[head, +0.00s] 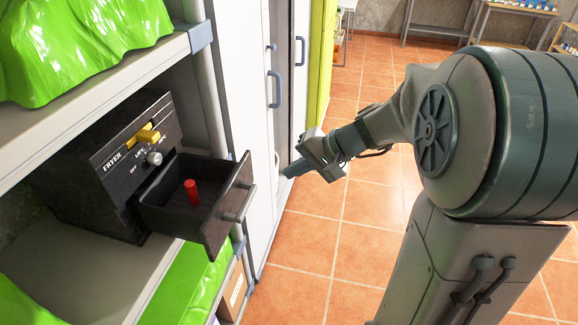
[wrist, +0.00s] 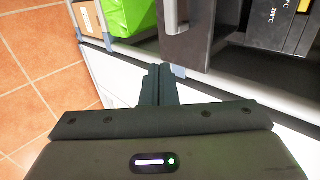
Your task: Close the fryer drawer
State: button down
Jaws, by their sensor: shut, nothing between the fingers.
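The black fryer (head: 105,165) stands on a shelf at the left in the head view. Its drawer (head: 200,200) is pulled out to the right, with a red cylinder (head: 192,192) standing inside. The drawer front has a grey bar handle (head: 238,203). In the wrist view the drawer front (wrist: 190,45) and part of its handle (wrist: 172,15) show at the top. My gripper (head: 287,172) is shut and empty, to the right of the drawer front and apart from it. Its fingers also show in the wrist view (wrist: 158,75), just below the drawer front.
Glossy green bags lie on the shelf above (head: 75,45) and below (head: 190,285) the fryer. A white cabinet (head: 240,70) with blue handles stands behind the drawer. A cardboard box (head: 232,290) sits low beside the shelf. The tiled floor (head: 310,245) right of the shelves is clear.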

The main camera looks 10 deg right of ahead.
aim_at(246, 184)
jog(key=shift+w+a+f+p, duration=0.35)
jog(key=shift+w+a+f, duration=0.4)
jog(key=shift+a, duration=0.7)
jog(key=shift+w+a+f+p, duration=0.4)
jog(key=shift+a+f, duration=0.5)
jog(key=shift+a, duration=0.6)
jog(key=shift+w+a+f+p, duration=0.3)
jog(key=shift+w+a+f, duration=0.45)
jog(key=shift+a, duration=0.7)
jog(key=shift+f, duration=0.1)
